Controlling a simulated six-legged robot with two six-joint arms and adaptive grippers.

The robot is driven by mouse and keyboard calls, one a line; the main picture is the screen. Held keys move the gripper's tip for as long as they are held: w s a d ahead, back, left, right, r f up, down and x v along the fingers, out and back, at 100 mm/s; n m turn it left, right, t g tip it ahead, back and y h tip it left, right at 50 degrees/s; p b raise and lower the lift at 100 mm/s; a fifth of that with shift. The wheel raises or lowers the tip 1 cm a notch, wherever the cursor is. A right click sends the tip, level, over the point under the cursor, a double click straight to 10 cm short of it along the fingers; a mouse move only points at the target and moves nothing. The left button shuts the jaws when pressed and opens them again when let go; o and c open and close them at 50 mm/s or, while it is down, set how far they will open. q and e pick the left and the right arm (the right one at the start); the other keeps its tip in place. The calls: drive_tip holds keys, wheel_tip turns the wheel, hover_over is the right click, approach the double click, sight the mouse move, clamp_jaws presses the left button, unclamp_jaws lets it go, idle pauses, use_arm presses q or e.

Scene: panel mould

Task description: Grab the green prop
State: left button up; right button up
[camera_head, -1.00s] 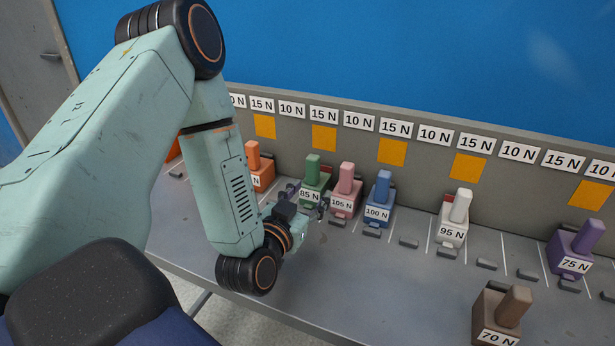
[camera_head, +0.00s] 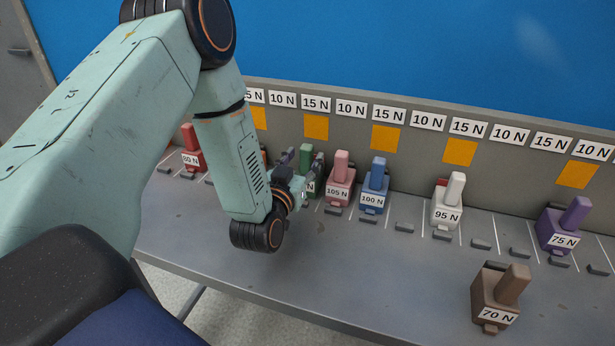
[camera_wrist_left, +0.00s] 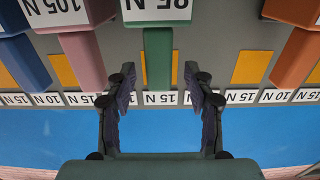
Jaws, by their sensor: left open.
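The green prop (camera_head: 305,157) is a block with an upright handle, standing in the row on the grey bench, partly hidden behind my left gripper in the head view. My left gripper (camera_head: 302,170) is open, with its fingers on either side of the green handle in that view. In the left wrist view the picture is upside down. There the green prop (camera_wrist_left: 158,55), labelled 85 N, lies between and beyond the open fingertips of my left gripper (camera_wrist_left: 161,85), with gaps on both sides. My right gripper is not in view.
A pink 105 N prop (camera_head: 340,180) stands close to the right of the green one, then a blue 100 N prop (camera_head: 373,187). An orange prop (camera_wrist_left: 297,45) is on the other side. White, purple and brown props stand farther right. A labelled back panel (camera_head: 420,150) rises behind.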

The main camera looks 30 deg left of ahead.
use_arm(q)
drive_tip(key=x, duration=0.3)
drive_tip(key=shift+d+f, duration=0.1)
drive_tip(key=shift+w, duration=0.15)
drive_tip(key=c, duration=0.8)
clamp_jaws()
